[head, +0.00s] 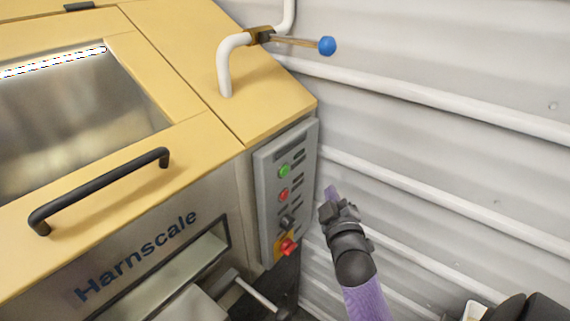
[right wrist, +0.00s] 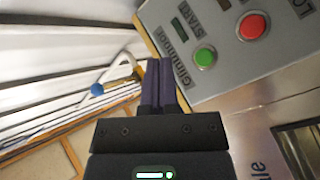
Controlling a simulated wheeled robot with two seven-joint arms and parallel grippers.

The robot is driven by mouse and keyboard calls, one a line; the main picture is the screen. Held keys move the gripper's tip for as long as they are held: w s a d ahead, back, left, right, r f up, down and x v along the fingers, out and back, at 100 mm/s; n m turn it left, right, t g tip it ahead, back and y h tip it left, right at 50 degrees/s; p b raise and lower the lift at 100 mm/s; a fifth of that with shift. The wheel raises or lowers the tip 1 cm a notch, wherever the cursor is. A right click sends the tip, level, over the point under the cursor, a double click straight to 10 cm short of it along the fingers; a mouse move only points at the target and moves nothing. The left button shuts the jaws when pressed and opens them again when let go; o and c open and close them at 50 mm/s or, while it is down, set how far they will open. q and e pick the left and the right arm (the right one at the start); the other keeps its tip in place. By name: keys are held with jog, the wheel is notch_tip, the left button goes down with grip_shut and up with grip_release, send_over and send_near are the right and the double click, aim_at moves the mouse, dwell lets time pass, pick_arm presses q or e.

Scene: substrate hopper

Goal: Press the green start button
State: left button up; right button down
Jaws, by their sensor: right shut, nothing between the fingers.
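The green start button (head: 284,171) is the upper button on the grey control panel (head: 268,205) at the right end of the yellow hopper. In the right wrist view the green button (right wrist: 204,57) lies to the right of my fingers, under a label that reads START. My right gripper (head: 331,193) is shut and empty, to the right of the panel and a little lower than the green button. Its purple fingers also show in the right wrist view (right wrist: 160,65), apart from the button. My left gripper is not in view.
A red button (head: 283,195), a black knob (head: 287,222) and a red rotary switch (head: 288,247) sit below the green one. A white pipe with a blue-knobbed valve lever (head: 327,46) rises above. White wall pipes (head: 440,104) run behind my right arm.

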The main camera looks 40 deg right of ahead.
aim_at(285, 171)
dwell(0.3)
jog(key=w+a+b, duration=0.2)
jog(key=w+b, duration=0.2)
jog(key=w, duration=0.4)
jog(key=shift+w+a+b, duration=0.25)
jog(key=shift+a+b, duration=0.05)
dwell(0.8)
dwell(1.0)
jog(key=shift+w+a, duration=0.1)
jog(key=shift+w, duration=0.25)
